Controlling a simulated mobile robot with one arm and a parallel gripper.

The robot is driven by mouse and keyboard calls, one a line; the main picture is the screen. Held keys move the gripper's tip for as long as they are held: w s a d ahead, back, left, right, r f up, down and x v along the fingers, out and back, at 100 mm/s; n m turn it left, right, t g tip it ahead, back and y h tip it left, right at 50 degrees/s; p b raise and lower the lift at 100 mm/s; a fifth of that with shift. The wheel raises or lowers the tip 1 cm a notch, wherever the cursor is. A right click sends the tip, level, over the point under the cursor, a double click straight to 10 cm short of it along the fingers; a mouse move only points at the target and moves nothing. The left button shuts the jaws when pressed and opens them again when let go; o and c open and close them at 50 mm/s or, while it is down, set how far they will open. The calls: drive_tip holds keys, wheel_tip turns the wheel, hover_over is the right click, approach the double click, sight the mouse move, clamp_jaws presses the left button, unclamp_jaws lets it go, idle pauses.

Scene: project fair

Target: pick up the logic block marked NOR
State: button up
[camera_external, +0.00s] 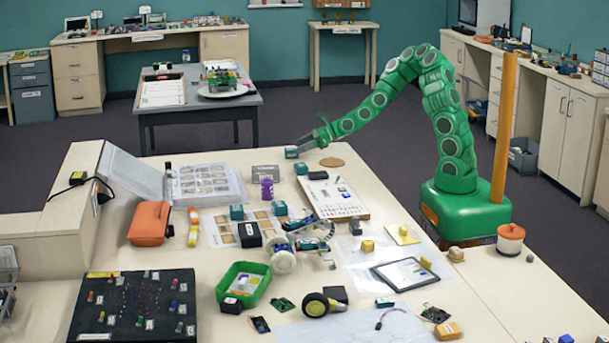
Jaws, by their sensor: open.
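My gripper (298,149) is at the end of the green segmented arm, over the far edge of the light table. It is open. A small teal block with a pale face (291,153) is at its fingertips; I cannot tell whether they touch. Similar teal blocks stand nearer: one below the gripper (301,168), one at the table's middle (279,208) and one left of that (236,212). A black block (249,235) lies nearby. The markings are too small to read, so I cannot tell which block is marked NOR.
An open binder (208,184) lies left of the gripper. A purple cylinder (267,188), a grey sign (266,173) and a white board (334,198) stand or lie nearby. A green tray (224,292) and a wheeled model (283,261) crowd the front. A round cork mat (332,162) lies right.

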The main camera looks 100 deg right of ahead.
sight(293, 149)
drive_tip(key=shift+x, duration=2.1)
drive_tip(key=shift+f, duration=0.15)
drive_tip(key=shift+s, duration=0.1)
drive_tip(key=c, duration=1.1)
drive_tip(key=shift+o, duration=0.2)
